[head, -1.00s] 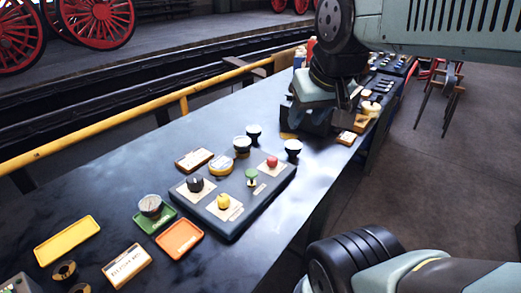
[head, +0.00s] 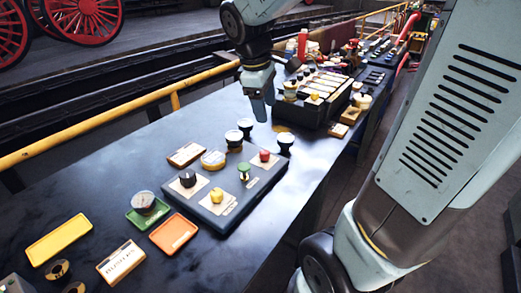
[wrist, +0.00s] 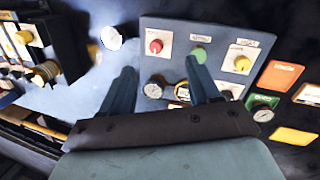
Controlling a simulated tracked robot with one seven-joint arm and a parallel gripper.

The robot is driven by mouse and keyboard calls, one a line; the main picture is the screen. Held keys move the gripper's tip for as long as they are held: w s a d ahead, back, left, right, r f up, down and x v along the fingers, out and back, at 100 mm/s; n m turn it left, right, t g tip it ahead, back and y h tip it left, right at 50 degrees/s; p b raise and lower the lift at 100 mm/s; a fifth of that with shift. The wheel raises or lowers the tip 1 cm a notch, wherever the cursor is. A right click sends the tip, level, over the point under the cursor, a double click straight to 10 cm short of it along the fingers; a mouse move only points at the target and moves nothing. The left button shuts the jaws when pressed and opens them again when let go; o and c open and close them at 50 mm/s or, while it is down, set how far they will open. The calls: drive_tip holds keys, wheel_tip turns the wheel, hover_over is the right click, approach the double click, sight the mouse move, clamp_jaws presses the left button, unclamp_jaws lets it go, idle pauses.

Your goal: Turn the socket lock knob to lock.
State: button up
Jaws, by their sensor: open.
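A dark slanted panel (head: 265,190) on the bench carries a black knob (head: 187,178), a yellow knob (head: 217,195), a green knob (head: 244,172) and a red knob (head: 264,155). The labels are too small to read, so I cannot tell which is the socket lock knob. In the wrist view the red knob (wrist: 155,46), green knob (wrist: 199,55) and yellow knob (wrist: 242,63) show past the fingers. My gripper (head: 260,108) is above the bench, behind the panel in the head view, apart from the knobs. Its fingers (wrist: 159,68) are spread and empty.
Several round gauges (head: 285,140) stand just behind the panel. A gauge on a green tray (head: 133,220), an orange tray (head: 173,233) and a yellow tray (head: 60,240) lie to its left. A dark box with pale labels (head: 310,108) stands behind my gripper. The bench's front edge is clear.

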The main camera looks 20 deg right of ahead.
sight(264, 152)
drive_tip(key=w+a+f+n+g+h, duration=0.2)
drive_tip(key=w+a+f+n, duration=0.1)
drive_tip(key=w+f+n, duration=0.35)
drive_tip(key=x, duration=0.9)
drive_tip(key=w+x, duration=0.1)
drive_tip(key=x, duration=0.3)
drive_tip(key=shift+s+a+f, duration=0.1)
drive_tip(key=shift+f, duration=0.45)
drive_tip(key=shift+c, duration=0.3)
drive_tip(key=c, duration=0.9)
drive_tip(key=shift+a, duration=0.2)
drive_tip(key=shift+c, duration=0.4)
drive_tip(key=shift+d+m, duration=0.15)
drive_tip(key=shift+m, duration=0.1)
